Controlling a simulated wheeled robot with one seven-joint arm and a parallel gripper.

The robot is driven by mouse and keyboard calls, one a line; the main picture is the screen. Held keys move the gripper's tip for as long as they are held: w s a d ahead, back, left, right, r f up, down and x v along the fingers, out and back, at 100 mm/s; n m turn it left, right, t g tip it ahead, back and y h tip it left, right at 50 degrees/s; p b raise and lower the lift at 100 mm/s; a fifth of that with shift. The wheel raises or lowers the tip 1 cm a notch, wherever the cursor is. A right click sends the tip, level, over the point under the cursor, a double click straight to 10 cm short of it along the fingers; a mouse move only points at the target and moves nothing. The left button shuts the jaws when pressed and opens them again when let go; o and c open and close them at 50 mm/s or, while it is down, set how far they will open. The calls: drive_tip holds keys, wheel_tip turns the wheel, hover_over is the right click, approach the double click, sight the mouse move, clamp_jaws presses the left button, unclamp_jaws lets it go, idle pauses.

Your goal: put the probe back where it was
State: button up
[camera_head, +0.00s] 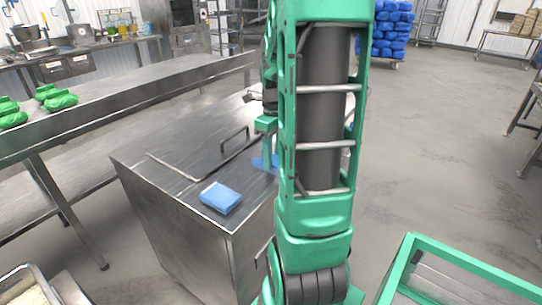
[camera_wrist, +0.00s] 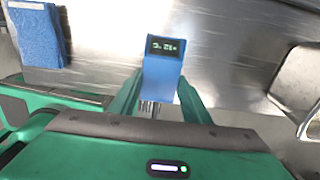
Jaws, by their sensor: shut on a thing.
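The probe (camera_wrist: 160,68) is a blue handheld unit with a small dark display and a metal stem. In the wrist view it sits between the green fingers of my gripper (camera_wrist: 158,96), which is shut on it. The stem runs down towards the gripper body and its end is hidden. A blue patch (camera_head: 262,163) beside the finger is probably the probe. I cannot tell whether the probe touches the top.
A folded blue cloth (camera_head: 220,197) lies near the cabinet's front corner; it also shows in the wrist view (camera_wrist: 36,36). A raised handle (camera_head: 234,140) stands on the top. A long steel table (camera_head: 110,90) with green bags is behind. Open floor lies right.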

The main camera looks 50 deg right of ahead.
sight(273, 159)
drive_tip(key=o, duration=1)
drive_tip(key=shift+f, duration=0.1)
drive_tip(key=shift+o, duration=0.2)
wheel_tip(273, 159, up, 12)
drive_tip(key=s+a+f+n, duration=0.4)
drive_tip(key=s+a+n, duration=0.2)
drive_tip(key=n, duration=0.8)
drive_tip(key=s+a+f+n, duration=0.3)
drive_tip(key=s+a+n, duration=0.3)
drive_tip(key=a+n, duration=0.4)
drive_tip(key=shift+s+a+f+n, duration=0.3)
drive_tip(key=shift+f+n, duration=0.05)
drive_tip(key=shift+n, duration=1.95)
